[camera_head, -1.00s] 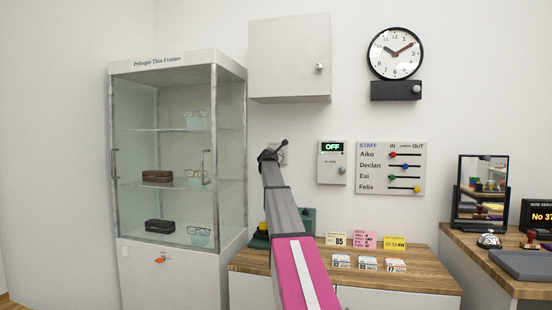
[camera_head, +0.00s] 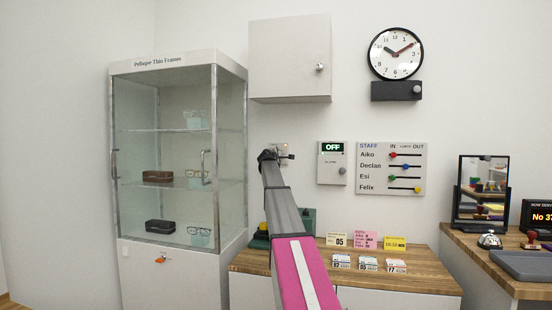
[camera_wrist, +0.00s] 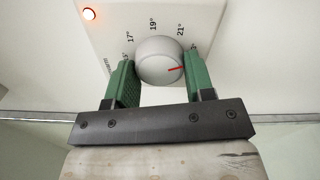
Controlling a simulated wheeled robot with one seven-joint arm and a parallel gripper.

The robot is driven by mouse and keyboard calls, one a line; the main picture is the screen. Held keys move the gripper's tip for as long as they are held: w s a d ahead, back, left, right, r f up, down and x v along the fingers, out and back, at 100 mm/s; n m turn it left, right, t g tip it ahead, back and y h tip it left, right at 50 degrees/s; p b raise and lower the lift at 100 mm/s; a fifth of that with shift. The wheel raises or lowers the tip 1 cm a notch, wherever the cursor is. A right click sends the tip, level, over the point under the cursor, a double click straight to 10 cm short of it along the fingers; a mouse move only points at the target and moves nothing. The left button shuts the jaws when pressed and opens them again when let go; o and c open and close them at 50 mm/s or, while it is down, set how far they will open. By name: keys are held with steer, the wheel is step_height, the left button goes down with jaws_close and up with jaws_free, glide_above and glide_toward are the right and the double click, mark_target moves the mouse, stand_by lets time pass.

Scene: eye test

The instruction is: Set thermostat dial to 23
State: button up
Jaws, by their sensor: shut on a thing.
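The thermostat (camera_wrist: 205,18) is a pale wall plate with an orange-red lit lamp and degree marks; 17, 19 and 21 are readable, and the marks at both ends are partly covered by my fingers. Its round grey dial (camera_wrist: 155,52) has a red pointer line aimed right and slightly up, past 21, toward the right finger. My gripper (camera_wrist: 158,75) is shut on the dial, one green finger on each side. In the head view the thermostat (camera_head: 285,149) shows only partly behind my gripper (camera_head: 275,155); the dial cannot be made out there.
A glass display cabinet (camera_head: 122,165) stands left of my arm. A white wall cabinet (camera_head: 288,60) hangs above. An alarm panel (camera_head: 332,177) reading OFF and a staff slider board (camera_head: 365,187) are to the right. A wooden-topped counter (camera_head: 420,270) with cards is below.

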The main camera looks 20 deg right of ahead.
steer(key=shift+m, duration=0.4)
steer(key=o, duration=0.9)
steer(key=v, duration=1.1)
steer(key=shift+w, duration=0.1)
